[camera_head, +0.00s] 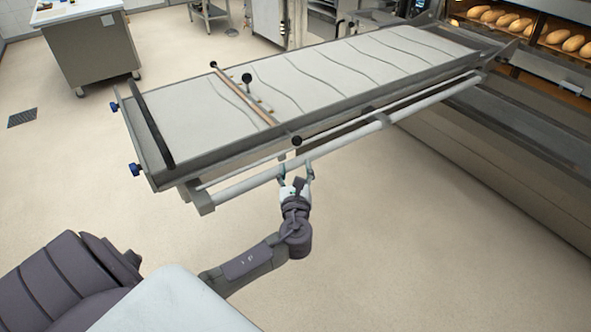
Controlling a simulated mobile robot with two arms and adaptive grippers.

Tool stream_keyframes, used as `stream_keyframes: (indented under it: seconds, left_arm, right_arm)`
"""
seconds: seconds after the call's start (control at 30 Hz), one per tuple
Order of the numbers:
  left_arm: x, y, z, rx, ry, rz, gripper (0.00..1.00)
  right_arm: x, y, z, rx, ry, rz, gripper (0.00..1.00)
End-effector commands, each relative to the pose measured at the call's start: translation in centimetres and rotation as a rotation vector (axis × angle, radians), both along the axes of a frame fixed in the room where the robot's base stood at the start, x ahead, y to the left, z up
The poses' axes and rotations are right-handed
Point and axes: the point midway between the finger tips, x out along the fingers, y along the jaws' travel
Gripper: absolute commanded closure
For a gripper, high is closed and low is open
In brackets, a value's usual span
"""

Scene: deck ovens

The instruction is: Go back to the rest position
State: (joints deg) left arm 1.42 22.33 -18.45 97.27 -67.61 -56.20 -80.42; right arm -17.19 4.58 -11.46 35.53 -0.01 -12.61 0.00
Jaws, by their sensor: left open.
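My left gripper (296,176) is just below the near side of the loader table (225,148), close to its long front rail (345,134). The gripper is open, with its two fingertips pointing up toward the rail. I cannot tell whether the fingers touch the rail. My left arm reaches in from the lower left. My right gripper is not in view.
The loader table has a pale, wavy cloth surface, a crossbar (240,95) and black knobs. Its far end meets the deck oven (530,120), where several loaves (520,25) show. A steel cabinet (92,50) stands at upper left. The floor (400,250) at lower right is clear.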

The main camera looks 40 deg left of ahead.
Motion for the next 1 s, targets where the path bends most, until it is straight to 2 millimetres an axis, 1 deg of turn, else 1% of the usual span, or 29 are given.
stream_keyframes:
  seconds: [0.37,0.43,0.47,0.57,0.6,0.67,0.7,0.77,0.8,0.87,0.9,0.97,1.0]
  left_arm:
    - [0.0,0.0,-0.1,-0.002,0.001,0.0,0.41]
    - [0.0,0.0,-0.9,-0.019,0.009,-0.002,0.41]
    - [-0.1,0.0,-1.6,-0.035,0.016,-0.004,0.41]
    - [-0.5,0.0,-5.8,-0.142,0.055,-0.008,0.41]
    - [-1.0,0.0,-8.3,-0.207,0.077,-0.008,0.41]
    - [-2.0,-0.2,-12.5,-0.325,0.11,0.002,0.41]
    - [-2.9,-0.4,-15.5,-0.414,0.133,0.015,0.41]
    - [-4.5,-0.8,-19.9,-0.547,0.162,0.046,0.41]
    - [-5.8,-1.1,-22.7,-0.636,0.179,0.071,0.41]
    - [-8.0,-1.7,-26.8,-0.771,0.199,0.121,0.41]
    - [-9.7,-2.1,-29.4,-0.859,0.21,0.161,0.41]
    - [-12.4,-2.9,-33.2,-0.992,0.22,0.232,0.41]
    - [-14.3,-3.4,-35.5,-1.077,0.222,0.285,0.41]
  right_arm:
    - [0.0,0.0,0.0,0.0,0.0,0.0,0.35]
    - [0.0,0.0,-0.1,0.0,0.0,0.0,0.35]
    - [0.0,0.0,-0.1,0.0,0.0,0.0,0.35]
    - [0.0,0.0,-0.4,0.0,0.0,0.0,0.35]
    - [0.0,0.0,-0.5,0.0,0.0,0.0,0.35]
    - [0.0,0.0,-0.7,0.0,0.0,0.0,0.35]
    - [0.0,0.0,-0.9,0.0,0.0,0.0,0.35]
    - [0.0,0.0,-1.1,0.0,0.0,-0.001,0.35]
    - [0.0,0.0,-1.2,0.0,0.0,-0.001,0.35]
    - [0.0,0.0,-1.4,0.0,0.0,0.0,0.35]
    - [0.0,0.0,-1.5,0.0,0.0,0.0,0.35]
    - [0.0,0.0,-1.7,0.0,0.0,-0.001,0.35]
    - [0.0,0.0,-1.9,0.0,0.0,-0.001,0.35]
